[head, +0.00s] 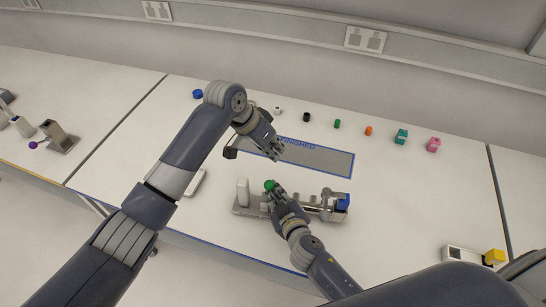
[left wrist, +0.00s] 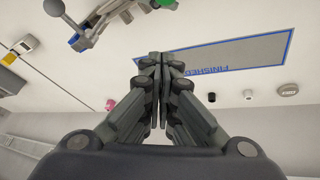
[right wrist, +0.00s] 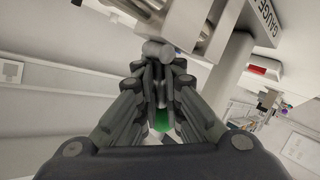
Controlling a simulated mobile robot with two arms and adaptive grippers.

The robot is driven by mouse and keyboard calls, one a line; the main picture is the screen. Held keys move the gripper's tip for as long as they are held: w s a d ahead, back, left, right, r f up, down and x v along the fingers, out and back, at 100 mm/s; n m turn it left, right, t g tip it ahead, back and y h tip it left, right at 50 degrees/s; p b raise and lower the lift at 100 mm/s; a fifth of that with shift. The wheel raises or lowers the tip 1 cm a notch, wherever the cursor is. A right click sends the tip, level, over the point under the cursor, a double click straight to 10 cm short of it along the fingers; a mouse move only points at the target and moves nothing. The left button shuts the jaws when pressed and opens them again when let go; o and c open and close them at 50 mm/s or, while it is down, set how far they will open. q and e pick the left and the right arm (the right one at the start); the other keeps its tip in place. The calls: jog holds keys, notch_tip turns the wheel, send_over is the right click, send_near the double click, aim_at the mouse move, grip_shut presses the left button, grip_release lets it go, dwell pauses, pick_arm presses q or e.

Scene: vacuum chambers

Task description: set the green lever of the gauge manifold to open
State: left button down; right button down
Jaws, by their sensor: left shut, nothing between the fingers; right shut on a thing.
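The gauge manifold (head: 318,211) is a grey metal block on the bench, with a white upright part at its left end and a blue part at its right end. The round green end of its lever (head: 269,185) shows at the tips of my right gripper (head: 272,195), which is shut on the lever. In the right wrist view, green (right wrist: 163,120) shows between the fingers, and a grey rounded part lies at the tips. The fingers hide much of the lever; I cannot tell its setting. My left gripper (head: 276,153) is shut and empty above the grey mat.
The blue-edged grey mat (head: 325,162), marked FINISHED, lies behind the manifold. Several small coloured parts stand in a row at the back, including a teal block (head: 401,136) and a pink block (head: 433,145). A yellow-ended device (head: 494,257) is at the right front.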

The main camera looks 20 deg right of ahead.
jog(key=shift+w+r, duration=0.1)
jog(key=shift+r, duration=0.1)
pick_arm(q)
notch_tip(320, 180, down, 8)
jog(key=s, duration=0.1)
jog(key=shift+d, duration=0.15)
dwell(0.4)
jog(key=shift+f, duration=0.1)
jog(key=shift+s+a+f+h, duration=0.1)
jog(key=shift+a+h, duration=0.05)
jog(key=shift+a, duration=0.25)
jog(key=shift+s+a+f+h, duration=0.1)
jog(key=shift+a+h, duration=0.05)
jog(key=shift+a, duration=0.2)
